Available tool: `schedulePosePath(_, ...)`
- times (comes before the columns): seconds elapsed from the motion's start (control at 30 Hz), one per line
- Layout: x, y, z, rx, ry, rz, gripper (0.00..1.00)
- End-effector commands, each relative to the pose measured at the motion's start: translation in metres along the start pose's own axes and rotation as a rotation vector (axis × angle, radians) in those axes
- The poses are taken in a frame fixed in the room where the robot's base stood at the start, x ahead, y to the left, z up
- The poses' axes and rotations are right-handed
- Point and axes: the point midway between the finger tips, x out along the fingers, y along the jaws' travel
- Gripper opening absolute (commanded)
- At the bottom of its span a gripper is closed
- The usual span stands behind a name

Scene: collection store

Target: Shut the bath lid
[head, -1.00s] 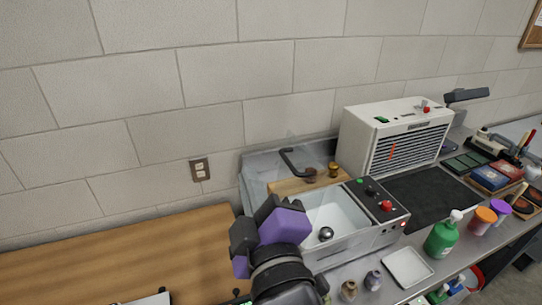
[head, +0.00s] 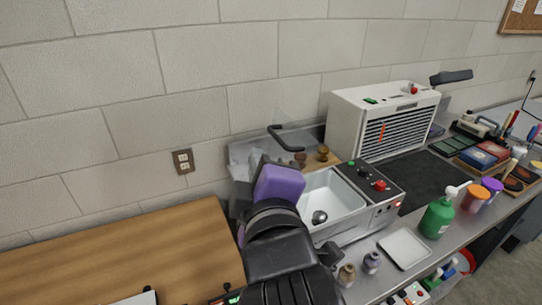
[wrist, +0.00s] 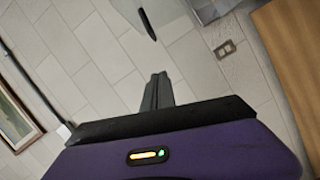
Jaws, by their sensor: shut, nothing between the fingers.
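The bath (head: 336,205) stands on the counter with its white basin open and a round metal thing inside. Its clear lid (head: 281,120) stands raised at the back and is hard to make out against the wall. The lid's dark handle (head: 285,138) shows above the basin and also in the wrist view (wrist: 146,20). My gripper is in front of the bath's left side, its purple body hiding part of it. In the wrist view my gripper (wrist: 157,78) is shut and empty, with the handle apart from and beyond the fingertips.
A white heater-like box (head: 385,125) stands right of the bath. A white tray (head: 404,248), small bottles (head: 346,275) and a green bottle (head: 437,218) stand in front and right. A mostly bare wooden table (head: 120,250) lies left. A wall socket (head: 183,161) is behind.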

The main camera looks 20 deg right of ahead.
Motion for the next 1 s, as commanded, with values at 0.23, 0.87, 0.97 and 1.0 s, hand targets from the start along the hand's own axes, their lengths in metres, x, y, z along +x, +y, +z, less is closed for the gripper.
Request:
schedulePosePath(0.23,0.006,-0.004,0.002,0.004,0.005,0.002,0.0)
schedulePosePath(0.87,0.085,0.002,-0.001,-0.005,0.013,-0.005,0.0)
schedulePosePath(0.97,0.087,0.002,0.016,-0.004,0.013,-0.004,0.0)
schedulePosePath(1.0,0.089,0.002,0.022,-0.005,0.012,-0.003,0.0)
